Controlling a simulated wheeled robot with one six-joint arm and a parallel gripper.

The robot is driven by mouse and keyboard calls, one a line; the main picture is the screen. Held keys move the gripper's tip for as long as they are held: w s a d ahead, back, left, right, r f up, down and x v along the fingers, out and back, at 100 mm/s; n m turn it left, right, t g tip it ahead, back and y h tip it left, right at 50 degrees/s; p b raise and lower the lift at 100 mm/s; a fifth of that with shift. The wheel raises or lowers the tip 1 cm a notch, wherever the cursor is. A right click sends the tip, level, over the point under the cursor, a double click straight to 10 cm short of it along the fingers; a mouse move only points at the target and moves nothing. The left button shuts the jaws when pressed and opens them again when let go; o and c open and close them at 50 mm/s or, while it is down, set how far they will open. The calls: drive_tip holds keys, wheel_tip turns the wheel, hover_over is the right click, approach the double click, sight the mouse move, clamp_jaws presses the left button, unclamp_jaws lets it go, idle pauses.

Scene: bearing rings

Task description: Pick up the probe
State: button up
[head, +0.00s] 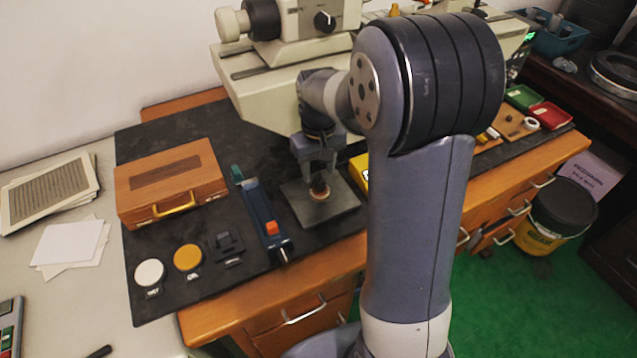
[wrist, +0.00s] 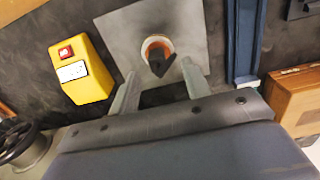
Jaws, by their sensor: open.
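What looks like the probe (wrist: 162,63) is a small dark upright piece in an orange-lined, pale-rimmed ring on a square grey plate (wrist: 120,35). In the head view the plate (head: 340,213) lies on the black mat, with the small dark and copper-coloured piece (head: 320,188) at its middle. My gripper (head: 319,170) points down over it. In the wrist view the two fingers of my gripper (wrist: 160,70) are apart, one on each side of the dark piece, with no clear contact. My gripper hides part of the piece's top in the head view.
A blue tool with an orange block (head: 268,222) lies left of the plate, beside a wooden case (head: 170,180). A yellow box (wrist: 80,75) with a red switch is close by on the other side. The large pale machine (head: 270,95) stands behind.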

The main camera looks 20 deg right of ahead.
sight(320, 179)
wheel_tip(320, 179, down, 4)
drive_tip(key=shift+d+f, duration=0.1)
drive_tip(key=shift+d, duration=0.05)
drive_tip(key=shift+c, duration=0.3)
clamp_jaws()
